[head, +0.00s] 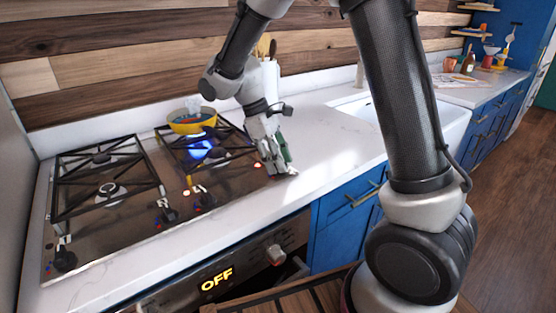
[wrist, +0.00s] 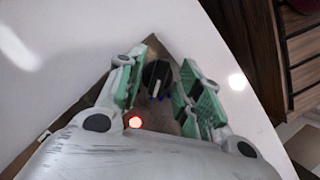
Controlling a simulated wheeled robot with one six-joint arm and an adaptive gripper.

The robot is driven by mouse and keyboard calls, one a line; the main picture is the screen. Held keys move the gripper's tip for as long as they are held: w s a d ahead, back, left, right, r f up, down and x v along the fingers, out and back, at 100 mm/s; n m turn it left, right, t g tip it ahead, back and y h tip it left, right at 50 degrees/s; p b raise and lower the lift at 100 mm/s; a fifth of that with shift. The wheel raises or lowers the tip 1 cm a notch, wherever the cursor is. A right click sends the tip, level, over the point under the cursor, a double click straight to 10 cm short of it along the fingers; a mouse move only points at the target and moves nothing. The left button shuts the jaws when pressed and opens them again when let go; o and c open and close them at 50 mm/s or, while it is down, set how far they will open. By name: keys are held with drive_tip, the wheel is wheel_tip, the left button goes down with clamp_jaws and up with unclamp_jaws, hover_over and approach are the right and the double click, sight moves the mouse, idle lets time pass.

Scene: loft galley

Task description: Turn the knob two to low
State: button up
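My gripper (head: 275,160) is low over the right corner of the cooktop (head: 125,225), pointing down. In the wrist view my gripper (wrist: 162,88) is open, with a green-padded finger on each side of a black knob (wrist: 157,74) that has a pale pointer line. I cannot tell whether the fingers touch this knob, and it is hidden behind the gripper in the head view. No label shows which is knob two.
A yellow pan (head: 192,121) sits at the back burner, with a blue flame (head: 201,149) in front of it. A red light (wrist: 135,122) glows near the gripped corner. The white counter (head: 325,150) right of the cooktop is clear. An oven display (head: 217,279) reads OFF.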

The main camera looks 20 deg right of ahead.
drive_tip(key=v, duration=1.2)
drive_tip(key=s+d+r+m+t+y, duration=0.1)
drive_tip(key=s+d+r+m+t, duration=0.1)
drive_tip(key=s+d+m, duration=0.3)
drive_tip(key=s+d+r+m+t+y, duration=0.1)
drive_tip(key=s+d+m+t, duration=0.4)
drive_tip(key=s+d, duration=0.9)
drive_tip(key=s+y, duration=0.1)
drive_tip(key=s, duration=0.2)
drive_tip(key=shift+r+m+y, duration=0.3)
drive_tip(key=shift+r, duration=0.1)
